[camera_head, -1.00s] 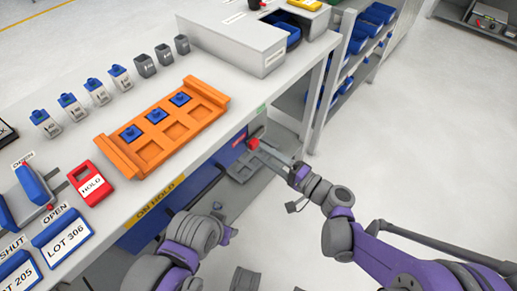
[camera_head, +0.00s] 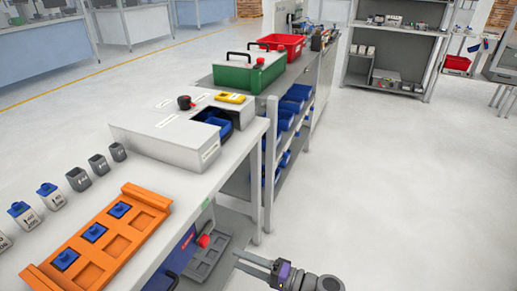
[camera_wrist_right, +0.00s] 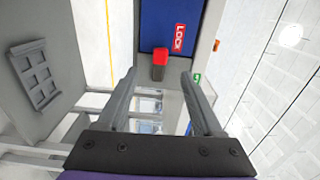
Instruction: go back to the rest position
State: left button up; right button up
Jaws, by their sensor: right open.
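My right gripper (camera_head: 254,263) shows at the bottom of the head view, off the table's front edge, with its grey fingers pointing left. In the right wrist view its two fingers (camera_wrist_right: 158,92) stand apart with nothing held between them. A red knob (camera_wrist_right: 160,60) on a blue panel marked LOCK (camera_wrist_right: 170,25) lies beyond the fingertips. The red knob also shows in the head view (camera_head: 203,241), apart from the gripper. My left gripper is outside both current views.
An orange tray (camera_head: 133,190) with several blue pieces lies on the white table (camera_head: 190,183). Small grey and blue-topped containers stand behind it. A grey slotted tray (camera_head: 208,262) sits under the table. A shelf with blue bins (camera_head: 295,105) stands beyond. The floor at right is clear.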

jog(key=s+d+f+n+g+h, duration=0.1)
jog(key=s+d+f+n+h, duration=0.15)
jog(key=s+d+h, duration=0.85)
jog(key=s+d+f+n+g+h, duration=0.1)
jog(key=s+d+f+h, duration=0.2)
jog(key=s+d+h, duration=0.75)
pick_arm(q)
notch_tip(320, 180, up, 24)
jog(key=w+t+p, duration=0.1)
jog(key=p, duration=1.9)
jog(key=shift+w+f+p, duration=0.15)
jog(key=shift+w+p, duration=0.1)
jog(key=shift+p, duration=0.1)
pick_arm(e)
jog(key=w+d+r+y, duration=0.1)
jog(key=w+r+y, duration=0.1)
jog(key=r, duration=0.9)
jog(key=w+d+r+t+y, duration=0.1)
jog(key=w+r+y, duration=0.1)
jog(key=r, duration=1)
jog(key=shift+d+r, duration=0.25)
jog(key=shift+d, duration=0.15)
jog(key=shift+y, duration=0.25)
